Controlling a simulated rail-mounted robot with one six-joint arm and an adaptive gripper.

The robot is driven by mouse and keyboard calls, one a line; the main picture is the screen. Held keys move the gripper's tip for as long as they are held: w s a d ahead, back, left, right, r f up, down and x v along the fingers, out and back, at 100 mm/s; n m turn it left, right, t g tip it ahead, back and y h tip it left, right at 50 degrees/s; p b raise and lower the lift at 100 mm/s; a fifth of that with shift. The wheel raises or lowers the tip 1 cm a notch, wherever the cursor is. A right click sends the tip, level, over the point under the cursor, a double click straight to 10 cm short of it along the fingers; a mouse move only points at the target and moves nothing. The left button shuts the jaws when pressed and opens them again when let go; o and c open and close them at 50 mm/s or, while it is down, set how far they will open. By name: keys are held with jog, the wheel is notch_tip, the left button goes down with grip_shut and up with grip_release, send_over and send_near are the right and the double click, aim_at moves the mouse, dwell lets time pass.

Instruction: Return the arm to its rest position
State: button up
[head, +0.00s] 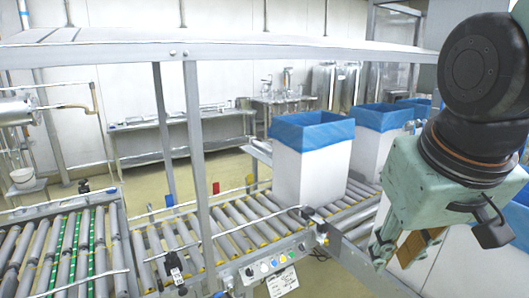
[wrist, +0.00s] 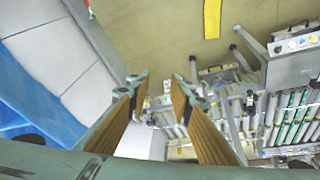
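My arm hangs at the right of the head view, with my gripper (head: 388,258) low and pointing downward. In the wrist view my gripper (wrist: 161,80) has its two tan-padded fingers spread apart. Nothing is held between them, and the floor and conveyor frame show beyond. A white box (head: 455,268) stands close behind and right of the gripper in the head view, partly hidden by my arm. Blue liner (wrist: 30,95) and white panels lie at the left of the wrist view, beside the gripper. I cannot tell whether the gripper touches the box.
A white box with blue liner (head: 312,165) stands on the roller conveyor (head: 235,222) at centre. Another lined box (head: 380,118) stands behind it. A metal frame with an overhead shelf (head: 200,52) spans the left and middle. A button panel (head: 275,264) sits at the conveyor's front.

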jog(key=s+a, duration=0.1)
jog(key=s, duration=1.1)
jog(key=shift+r+m+y, duration=0.2)
jog(key=shift+m+y, duration=0.1)
